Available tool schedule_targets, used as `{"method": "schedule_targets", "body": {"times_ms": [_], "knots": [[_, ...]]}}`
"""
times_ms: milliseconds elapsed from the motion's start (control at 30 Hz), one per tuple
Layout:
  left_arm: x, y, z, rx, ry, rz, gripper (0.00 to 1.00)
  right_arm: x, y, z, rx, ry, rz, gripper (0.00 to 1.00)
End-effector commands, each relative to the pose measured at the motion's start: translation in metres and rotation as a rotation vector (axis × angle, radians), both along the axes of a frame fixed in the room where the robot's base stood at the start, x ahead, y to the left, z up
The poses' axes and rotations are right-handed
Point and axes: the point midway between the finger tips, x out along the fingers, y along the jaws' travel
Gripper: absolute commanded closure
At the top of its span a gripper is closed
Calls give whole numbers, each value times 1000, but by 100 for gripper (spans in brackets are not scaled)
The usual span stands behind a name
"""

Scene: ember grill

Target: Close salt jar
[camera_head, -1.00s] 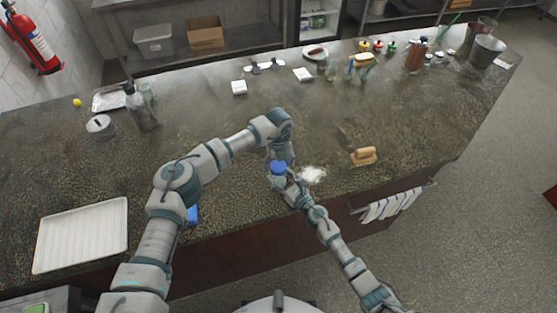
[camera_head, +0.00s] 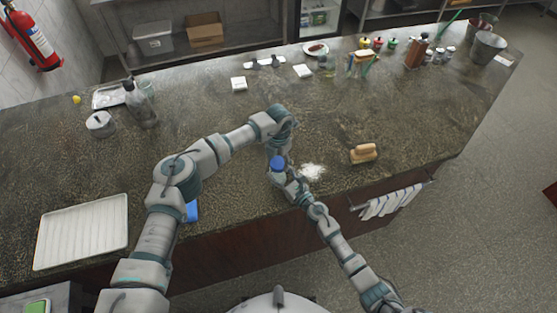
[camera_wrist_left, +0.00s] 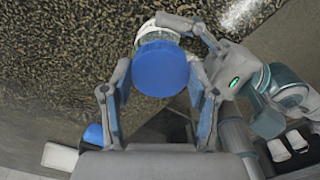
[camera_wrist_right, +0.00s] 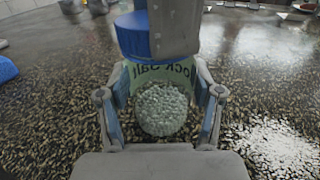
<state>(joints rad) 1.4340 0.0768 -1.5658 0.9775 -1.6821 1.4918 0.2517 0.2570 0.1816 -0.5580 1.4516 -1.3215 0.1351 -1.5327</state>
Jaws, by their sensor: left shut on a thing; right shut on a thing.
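The salt jar (camera_wrist_right: 162,108) is clear, with a "Rock Salt" label and white grains inside. My right gripper (camera_wrist_right: 160,90) is shut around its body just above the counter. The blue lid (camera_wrist_left: 162,68) is at the jar's mouth; it also shows in the head view (camera_head: 277,163). My left gripper (camera_head: 280,152) is above the jar, with its fingers shut on the lid's sides. In the right wrist view, a left finger hides part of the lid, which looks slightly off to the left. I cannot tell whether it is fully seated.
Spilled white salt (camera_head: 312,172) lies right of the jar. A wooden-handled brush (camera_head: 363,153) is farther right. A blue object (camera_head: 192,211) lies near the front edge, partly behind my left arm. A white tray (camera_head: 82,232) is at left.

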Motion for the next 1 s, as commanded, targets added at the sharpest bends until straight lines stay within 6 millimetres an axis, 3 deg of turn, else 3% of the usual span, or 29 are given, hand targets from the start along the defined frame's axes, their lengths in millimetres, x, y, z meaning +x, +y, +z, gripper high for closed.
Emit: {"method": "schedule_targets", "body": {"times_ms": [100,300,467,500,567,1000], "knots": [[1,1,-1,-1,-1,-307,82,-1,1,0,0,0,2,100],[2,1,-1,-2,-3,-736,82,-1,1,0,0,0,3,100],[3,2,-1,-2,-3,-749,82,-1,1,0,0,0,3,100],[3,2,-1,-1,-4,-749,33,-1,1,0,0,0,3,100],[3,2,-1,-1,-4,-748,18,-1,1,0,0,0,3,100],[2,1,6,-3,-2,-749,16,0,0,0,0,0,1,100]]}}
